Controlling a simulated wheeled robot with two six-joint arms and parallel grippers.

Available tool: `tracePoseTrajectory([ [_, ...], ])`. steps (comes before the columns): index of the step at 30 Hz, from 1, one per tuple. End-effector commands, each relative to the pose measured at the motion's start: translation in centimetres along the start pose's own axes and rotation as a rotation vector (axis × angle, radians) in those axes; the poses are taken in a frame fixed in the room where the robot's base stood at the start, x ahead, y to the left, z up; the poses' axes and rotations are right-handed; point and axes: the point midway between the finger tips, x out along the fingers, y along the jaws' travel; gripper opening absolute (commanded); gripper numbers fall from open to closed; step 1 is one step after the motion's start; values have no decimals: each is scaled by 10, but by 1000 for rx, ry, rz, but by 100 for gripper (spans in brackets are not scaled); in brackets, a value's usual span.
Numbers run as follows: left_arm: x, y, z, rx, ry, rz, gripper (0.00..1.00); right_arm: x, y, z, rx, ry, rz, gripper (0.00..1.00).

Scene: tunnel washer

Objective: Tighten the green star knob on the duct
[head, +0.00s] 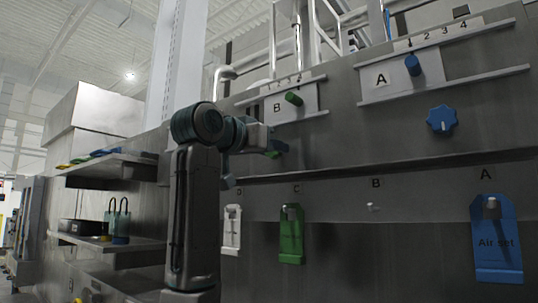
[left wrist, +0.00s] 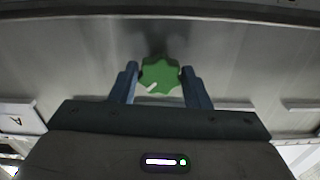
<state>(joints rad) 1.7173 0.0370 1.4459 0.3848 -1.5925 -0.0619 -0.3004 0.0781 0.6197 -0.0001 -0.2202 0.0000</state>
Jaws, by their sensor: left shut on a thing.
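The green star knob (left wrist: 160,77) is on the grey metal duct panel. It has a lobed rim and a white mark that points to the lower left in the left wrist view. My left gripper (left wrist: 161,86) has one blue finger on each side of the knob and is shut on it. In the head view my left gripper (head: 274,147) reaches the panel below the B plate, and it hides most of the knob there. My right gripper is in neither view.
A blue star knob (head: 442,120) is at the right on the same panel. Sliding plates B (head: 290,108) and A (head: 392,80) have rails. A ledge runs below, with hanging green (head: 291,240), white (head: 232,238) and blue tags (head: 497,262). Shelves (head: 108,163) stand at left.

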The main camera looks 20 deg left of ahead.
Motion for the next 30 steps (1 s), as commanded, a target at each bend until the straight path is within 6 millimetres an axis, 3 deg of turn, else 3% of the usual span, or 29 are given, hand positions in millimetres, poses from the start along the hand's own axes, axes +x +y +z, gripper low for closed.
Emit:
tracePoseTrajectory([
  [30,0,0,1,965,-1,1,20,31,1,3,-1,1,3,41],
])
